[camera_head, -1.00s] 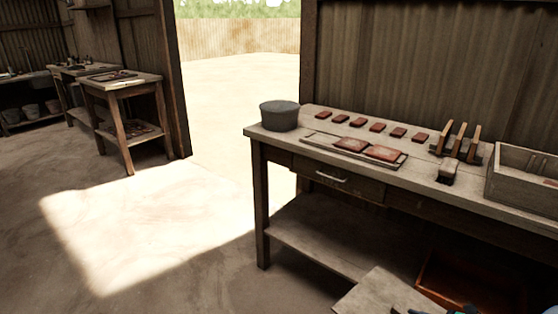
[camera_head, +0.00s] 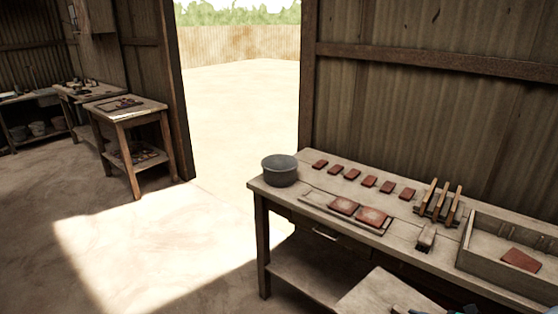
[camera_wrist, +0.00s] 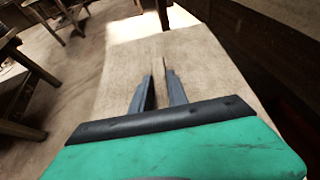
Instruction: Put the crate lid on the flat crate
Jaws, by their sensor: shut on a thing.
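The crate lid (camera_head: 372,292) is a flat, pale wooden board at the bottom of the head view, in front of the bench. It also fills the middle of the wrist view (camera_wrist: 215,75). My gripper (camera_wrist: 160,78) is shut on the lid, its two dark fingers at a thin raised strip on the board. Only a bit of my gripper shows at the bottom edge of the head view. An open wooden crate (camera_head: 478,246), which looks like the flat crate, stands on the bench at the right, apart from the lid. A red tile (camera_head: 521,259) lies inside.
The bench (camera_head: 405,240) holds a grey bucket (camera_head: 280,171), several red tiles, a tray with two larger tiles (camera_head: 372,216), a rack with upright slats (camera_head: 438,205) and a brush (camera_head: 426,238). A small table (camera_head: 125,108) stands left. The floor between is clear.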

